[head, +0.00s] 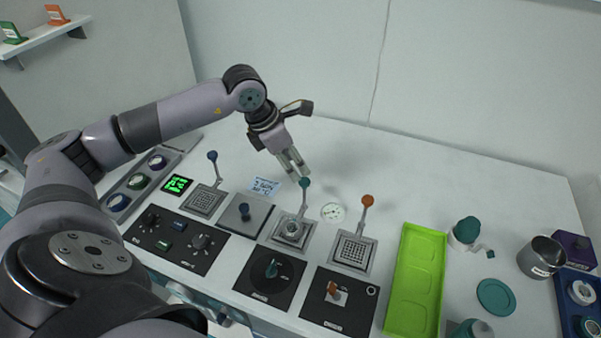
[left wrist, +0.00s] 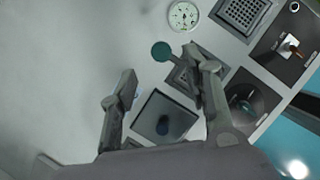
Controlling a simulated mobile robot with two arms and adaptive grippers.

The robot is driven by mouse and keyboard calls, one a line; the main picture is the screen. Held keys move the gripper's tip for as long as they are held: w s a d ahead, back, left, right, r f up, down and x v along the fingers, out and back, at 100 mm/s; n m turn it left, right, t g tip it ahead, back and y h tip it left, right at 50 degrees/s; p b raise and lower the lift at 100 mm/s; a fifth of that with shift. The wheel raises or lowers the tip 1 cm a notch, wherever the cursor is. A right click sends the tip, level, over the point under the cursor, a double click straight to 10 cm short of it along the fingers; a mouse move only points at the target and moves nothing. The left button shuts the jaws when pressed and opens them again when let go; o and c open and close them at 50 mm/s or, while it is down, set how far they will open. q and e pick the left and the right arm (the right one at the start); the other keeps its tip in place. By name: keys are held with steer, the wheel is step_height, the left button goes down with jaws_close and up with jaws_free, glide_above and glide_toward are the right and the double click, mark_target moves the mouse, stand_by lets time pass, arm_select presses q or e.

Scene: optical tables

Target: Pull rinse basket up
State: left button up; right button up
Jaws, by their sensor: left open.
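Three square baskets with upright ball-topped handles stand in a row on the white table. One has a blue knob (head: 212,156), one a teal knob (head: 305,182), one an orange knob (head: 367,201). I cannot tell by label which is the rinse basket. The middle basket (head: 291,232) holds a small round metal part. My left gripper (head: 297,167) is open and empty, just above and behind the teal knob. In the left wrist view the teal knob (left wrist: 161,51) shows between and slightly beyond the open fingertips (left wrist: 160,65), apparently untouched. My right gripper is not in view.
Black control panels (head: 178,241) line the front edge. A plate with a dark blue knob (head: 245,211) stands left of the middle basket, a round white gauge (head: 333,212) to its right. A green tray (head: 413,285) and a metal cup (head: 541,257) are on the right. The back is clear.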

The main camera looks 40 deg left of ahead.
arm_select(q)
steer(key=v, duration=0.4)
steer(key=shift+f, duration=0.1)
stand_by(0.5)
